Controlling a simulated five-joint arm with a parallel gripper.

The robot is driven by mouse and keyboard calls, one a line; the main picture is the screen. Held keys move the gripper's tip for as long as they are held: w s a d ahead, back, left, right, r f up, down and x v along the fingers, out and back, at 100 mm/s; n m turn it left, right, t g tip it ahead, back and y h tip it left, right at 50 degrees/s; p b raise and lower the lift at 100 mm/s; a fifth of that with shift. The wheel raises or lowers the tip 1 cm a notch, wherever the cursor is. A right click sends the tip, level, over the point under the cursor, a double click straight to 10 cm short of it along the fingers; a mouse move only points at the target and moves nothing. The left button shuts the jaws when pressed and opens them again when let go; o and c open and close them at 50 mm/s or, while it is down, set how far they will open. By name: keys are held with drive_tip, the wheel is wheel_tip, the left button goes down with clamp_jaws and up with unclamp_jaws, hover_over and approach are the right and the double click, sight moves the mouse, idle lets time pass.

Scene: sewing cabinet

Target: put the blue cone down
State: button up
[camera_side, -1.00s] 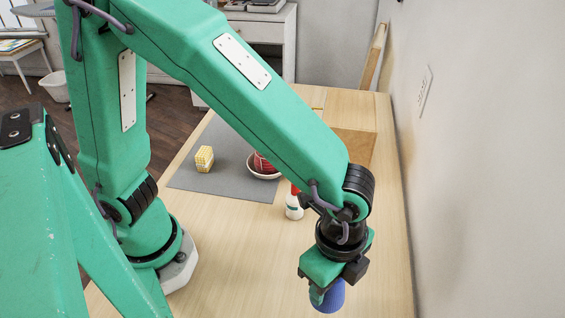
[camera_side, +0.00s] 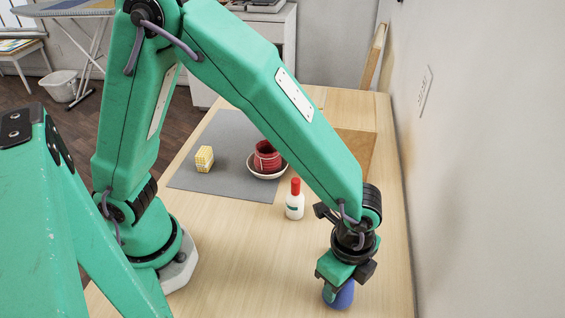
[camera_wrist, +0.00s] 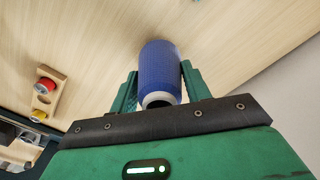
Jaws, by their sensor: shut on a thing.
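The blue cone (camera_side: 341,297) is a spool of blue thread, low over or on the wooden table near its right side; I cannot tell whether its base touches. My gripper (camera_side: 338,284) is shut on it from above and hides its upper part in the side view. In the wrist view the blue cone (camera_wrist: 160,75) sits between the two green fingers of my gripper (camera_wrist: 159,90), with its pale core end toward the camera.
A white bottle with a red cap (camera_side: 295,203) stands left of and behind my gripper. A grey mat (camera_side: 215,128) carries a yellow checked block (camera_side: 204,159) and a red thing in a white bowl (camera_side: 267,174). A wooden box (camera_side: 357,150) stands behind. The wall (camera_side: 470,180) is on the right.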

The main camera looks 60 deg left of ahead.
drive_tip(key=shift+f, duration=0.2)
drive_tip(key=shift+f, duration=0.15)
drive_tip(key=o, duration=1)
wheel_tip(320, 180, up, 12)
drive_tip(key=shift+r, duration=0.2)
drive_tip(key=shift+a, duration=0.1)
idle(0.6)
